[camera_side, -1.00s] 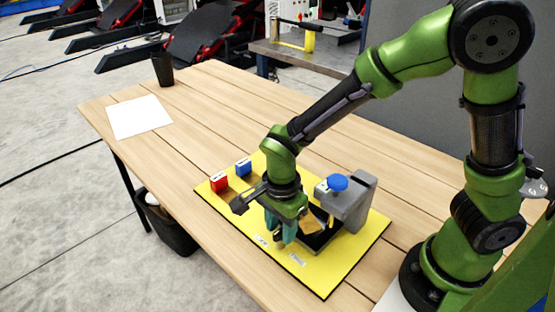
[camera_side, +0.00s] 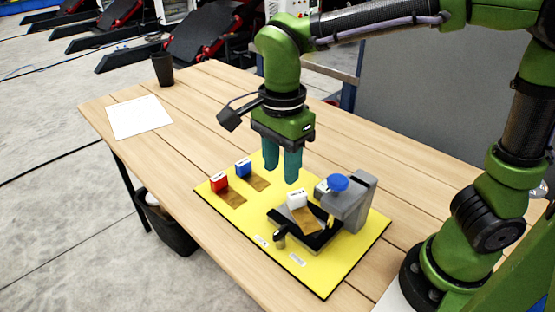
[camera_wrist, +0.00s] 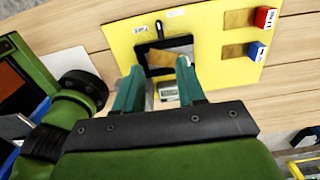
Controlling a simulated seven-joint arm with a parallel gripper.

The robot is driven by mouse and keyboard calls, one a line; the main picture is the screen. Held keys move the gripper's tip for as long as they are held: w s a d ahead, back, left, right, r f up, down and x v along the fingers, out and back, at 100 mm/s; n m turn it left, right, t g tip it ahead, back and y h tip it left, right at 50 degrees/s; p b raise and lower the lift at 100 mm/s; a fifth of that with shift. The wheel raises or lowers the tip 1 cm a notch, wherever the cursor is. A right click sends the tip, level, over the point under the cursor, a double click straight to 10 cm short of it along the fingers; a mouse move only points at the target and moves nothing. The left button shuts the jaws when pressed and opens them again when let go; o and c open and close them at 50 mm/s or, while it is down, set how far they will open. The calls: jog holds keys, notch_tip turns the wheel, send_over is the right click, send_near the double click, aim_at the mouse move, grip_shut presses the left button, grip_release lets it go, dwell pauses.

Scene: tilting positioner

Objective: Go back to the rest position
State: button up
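My gripper (camera_side: 281,171) hangs above the yellow board, its two teal fingers apart with nothing between them. The wrist view also shows the gripper (camera_wrist: 160,78) with a clear gap between its fingers. Below it stands the tilting positioner, a grey body (camera_side: 352,205) with a blue knob (camera_side: 338,183) and a black-framed platform (camera_side: 322,238). A white block (camera_side: 297,199) sits at the platform's far left edge, by a brown patch; in the wrist view the block (camera_wrist: 183,62) is partly hidden by a finger. I cannot tell the platform's exact tilt.
A red block (camera_side: 219,182) and a blue block (camera_side: 243,167) stand at the left of the yellow board (camera_side: 325,285), beside brown patches. A white sheet (camera_side: 139,117) and a black cup (camera_side: 162,69) are farther back on the wooden table. The space around my gripper is clear.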

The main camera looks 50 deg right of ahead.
jog(key=shift+r, duration=0.1)
jog(key=s+d+n+t+y, duration=0.1)
jog(key=d+n, duration=0.1)
jog(key=n, duration=0.3)
jog(key=s+d+n+t+y, duration=0.1)
jog(key=s+d+n+t, duration=0.1)
jog(key=n, duration=0.3)
jog(key=s+d+r+n+t+y, duration=0.1)
jog(key=s+d+n, duration=0.1)
jog(key=n, duration=0.3)
jog(key=shift+d+t, duration=0.3)
jog(key=shift+d, duration=0.3)
jog(key=shift+s+d+r+m+t+h, duration=0.15)
jog(key=shift+s+d+r+t, duration=0.25)
jog(key=shift+d, duration=0.45)
jog(key=shift+s+d+r+m+t+h, duration=0.1)
jog(key=shift+s+d+t+h, duration=0.15)
jog(key=shift+d+t, duration=0.4)
jog(key=shift+s+d+r+m+t+h, duration=0.15)
jog(key=shift+s+d+r+t, duration=0.15)
jog(key=shift+d, duration=0.7)
